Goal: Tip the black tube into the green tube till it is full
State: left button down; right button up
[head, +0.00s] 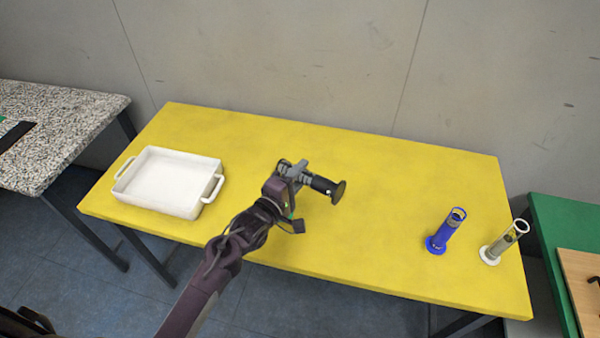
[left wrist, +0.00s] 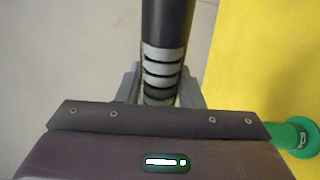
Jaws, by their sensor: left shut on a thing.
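My left gripper (head: 298,173) is shut on the black tube (head: 325,186), above the middle of the yellow table. The tube lies tilted, close to level, with its round base out to the right. In the left wrist view the black tube (left wrist: 167,25) runs up from between the fingers, with pale grey bands near the grip. Part of the green tube (left wrist: 297,136) shows at the lower right there, over the yellow table. In the head view the green tube is mostly or wholly hidden by my gripper. Its fill cannot be seen. My right gripper is out of view.
A white tray (head: 210,188) with handles stands at the table's left. A blue tube (head: 443,235) and a clear tube with a white base (head: 490,255) stand at the right. The yellow table (head: 390,180) is clear between them and my gripper.

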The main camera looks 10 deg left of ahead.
pick_arm(q)
jog(key=shift+r+n+p, duration=0.1)
jog(key=shift+n+p, duration=0.6)
jog(key=shift+n, duration=0.8)
dwell(0.5)
dwell(1.1)
jog(key=m+p, duration=0.1)
jog(key=m, duration=0.1)
jog(key=shift+r+m, duration=0.1)
jog(key=shift+m, duration=0.9)
